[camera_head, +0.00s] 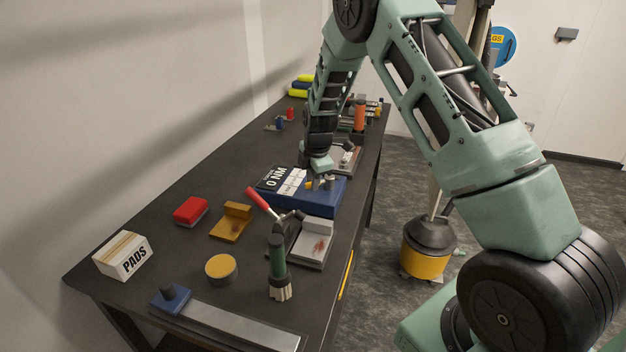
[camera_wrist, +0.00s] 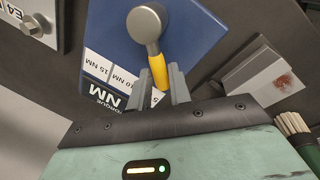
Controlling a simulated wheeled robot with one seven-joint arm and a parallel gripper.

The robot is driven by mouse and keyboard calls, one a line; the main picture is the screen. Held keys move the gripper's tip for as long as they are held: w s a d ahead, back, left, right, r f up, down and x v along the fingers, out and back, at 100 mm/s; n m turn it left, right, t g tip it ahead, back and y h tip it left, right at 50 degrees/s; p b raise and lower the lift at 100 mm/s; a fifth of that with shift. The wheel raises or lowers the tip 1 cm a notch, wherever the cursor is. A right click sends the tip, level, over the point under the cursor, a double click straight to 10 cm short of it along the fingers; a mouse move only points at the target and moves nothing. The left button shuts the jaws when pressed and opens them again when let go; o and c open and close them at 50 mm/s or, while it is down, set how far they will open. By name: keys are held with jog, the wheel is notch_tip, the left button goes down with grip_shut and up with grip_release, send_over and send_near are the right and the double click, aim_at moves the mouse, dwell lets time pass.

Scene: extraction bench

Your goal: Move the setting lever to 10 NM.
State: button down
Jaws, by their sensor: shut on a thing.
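The blue torque unit (camera_head: 326,197) sits on the dark bench. It also shows in the wrist view (camera_wrist: 205,30), with a grey round pivot (camera_wrist: 146,22) and a yellow-ended setting lever (camera_wrist: 158,68). White scale labels reading 15 NM (camera_wrist: 102,66) and 10 NM (camera_wrist: 126,78) lie left of the lever in the wrist view. My gripper (camera_wrist: 160,84) is shut on the lever's yellow end, which points to the right of the 10 NM label. The scale under the fingers is mostly hidden. In the head view my gripper (camera_head: 322,182) is over the unit, small and partly hidden.
A red-handled lever tool (camera_head: 258,199) and a grey block with a reddish patch (camera_head: 314,243) stand close in front of the unit. A green-handled brush (camera_head: 277,262), a yellow-topped tin (camera_head: 221,268) and a PADS box (camera_head: 123,255) are nearer. An orange-handled item (camera_head: 360,115) stands farther back.

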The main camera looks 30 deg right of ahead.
jog(key=shift+w, duration=0.1)
jog(key=m, duration=0.1)
jog(key=w+m+b, duration=0.1)
jog(key=m, duration=0.1)
jog(key=shift+w+d+f+h, duration=0.1)
jog(key=shift+w+d+h, duration=0.05)
jog(key=shift+w+h, duration=0.15)
jog(key=m, duration=0.1)
jog(key=w+m+b, duration=0.1)
jog(key=m, duration=0.1)
jog(key=shift+w+d+g, duration=0.15)
jog(key=shift+d+g, duration=0.15)
jog(key=shift+d, duration=0.05)
jog(key=shift+w+d+m+h+b, duration=0.2)
jog(key=shift+m+b, duration=0.05)
jog(key=shift+m, duration=0.45)
jog(key=shift+w+d+m+h+b, duration=0.2)
jog(key=shift+m, duration=0.5)
jog(key=c, duration=1.3)
grip_release()
